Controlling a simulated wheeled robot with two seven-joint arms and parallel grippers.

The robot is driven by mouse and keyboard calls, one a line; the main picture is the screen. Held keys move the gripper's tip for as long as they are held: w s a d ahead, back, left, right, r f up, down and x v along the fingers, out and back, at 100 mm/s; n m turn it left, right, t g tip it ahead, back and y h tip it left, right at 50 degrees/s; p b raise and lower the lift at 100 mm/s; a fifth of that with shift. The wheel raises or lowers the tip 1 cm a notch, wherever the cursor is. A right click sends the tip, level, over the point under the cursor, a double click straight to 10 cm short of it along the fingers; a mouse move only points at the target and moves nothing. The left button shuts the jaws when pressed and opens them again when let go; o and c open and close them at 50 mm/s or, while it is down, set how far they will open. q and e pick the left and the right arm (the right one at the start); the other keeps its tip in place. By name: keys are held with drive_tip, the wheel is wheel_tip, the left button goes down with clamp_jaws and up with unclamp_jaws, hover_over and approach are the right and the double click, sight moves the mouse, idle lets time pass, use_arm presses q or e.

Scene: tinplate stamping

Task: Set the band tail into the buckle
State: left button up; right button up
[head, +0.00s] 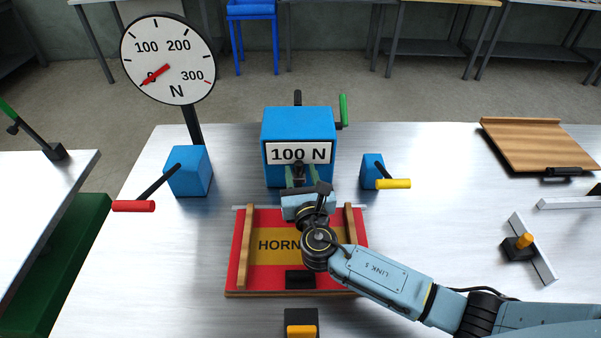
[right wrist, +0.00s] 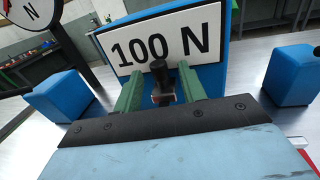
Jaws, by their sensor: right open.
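My right gripper (head: 299,176) reaches over the red board (head: 240,270) to the front of the blue box marked 100 N (head: 298,125). In the right wrist view its two green fingers (right wrist: 159,82) stand apart, open. A short black post with a small brownish piece below it (right wrist: 161,82) shows between them; I cannot tell whether they touch it. I cannot clearly make out the band tail or the buckle. A black block (head: 300,279) sits at the board's front edge. My arm hides part of the board and its yellow label (head: 270,245). My left gripper is not in view.
A round dial (head: 168,60) stands back left, its red pointer near 0. Blue blocks with a red handle (head: 134,206) and a yellow handle (head: 393,184) flank the box. A black-and-orange piece (head: 301,330) lies in front. A wooden board (head: 540,140) lies at right.

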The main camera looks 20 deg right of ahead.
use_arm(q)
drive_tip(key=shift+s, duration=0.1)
use_arm(e)
drive_tip(key=shift+w, duration=0.45)
drive_tip(key=shift+c, duration=0.3)
